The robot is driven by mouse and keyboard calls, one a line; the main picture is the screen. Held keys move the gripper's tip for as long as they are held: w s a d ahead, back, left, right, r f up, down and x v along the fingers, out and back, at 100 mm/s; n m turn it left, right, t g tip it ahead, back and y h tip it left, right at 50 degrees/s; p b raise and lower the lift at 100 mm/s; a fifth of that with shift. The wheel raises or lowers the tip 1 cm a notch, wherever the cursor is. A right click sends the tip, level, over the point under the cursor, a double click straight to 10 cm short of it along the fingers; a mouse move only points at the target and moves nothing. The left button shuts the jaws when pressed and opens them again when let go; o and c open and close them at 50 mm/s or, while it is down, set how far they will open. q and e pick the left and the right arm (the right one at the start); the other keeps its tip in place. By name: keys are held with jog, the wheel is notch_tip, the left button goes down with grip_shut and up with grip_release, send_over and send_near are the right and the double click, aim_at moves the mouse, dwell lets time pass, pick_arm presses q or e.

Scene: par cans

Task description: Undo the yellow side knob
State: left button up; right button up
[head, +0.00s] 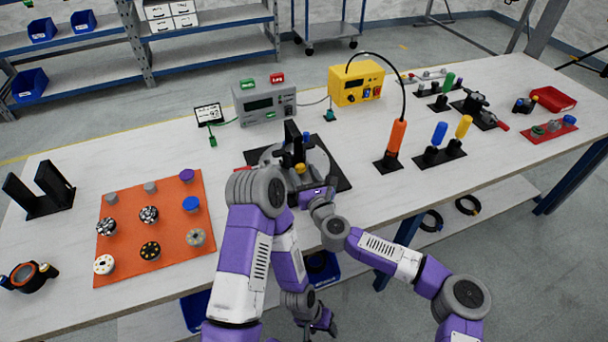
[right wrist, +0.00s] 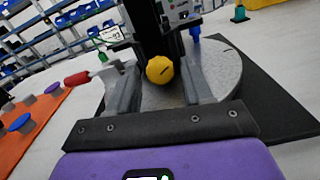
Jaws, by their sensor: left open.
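The yellow side knob (head: 300,168) sits low on the near side of a black upright fixture (head: 291,138), which stands on a round grey plate (right wrist: 215,72). In the right wrist view the knob (right wrist: 160,69) lies between the two fingers of my right gripper (right wrist: 158,78). A gap shows on each side of the knob, so the gripper is open around it. In the head view my right gripper (head: 305,183) is partly hidden by its own wrist. My left gripper (head: 320,321) is open and empty, low in front of the table edge.
A black mat (right wrist: 270,108) lies under the plate. A blue knob (right wrist: 195,27) is beside the upright. A red-handled tool (right wrist: 78,78) lies left of the plate. An orange mat (head: 170,262) with several knobs is to the left. An orange-handled iron (head: 397,140) stands right.

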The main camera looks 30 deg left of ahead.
jog(key=c, duration=0.8)
jog(key=n, duration=0.5)
jog(key=shift+s+n, duration=0.1)
jog(key=shift+n, duration=0.3)
jog(key=o, duration=1)
jog(key=shift+o, duration=0.2)
jog(key=shift+p+v, duration=0.9)
jog(key=shift+v, duration=2.85)
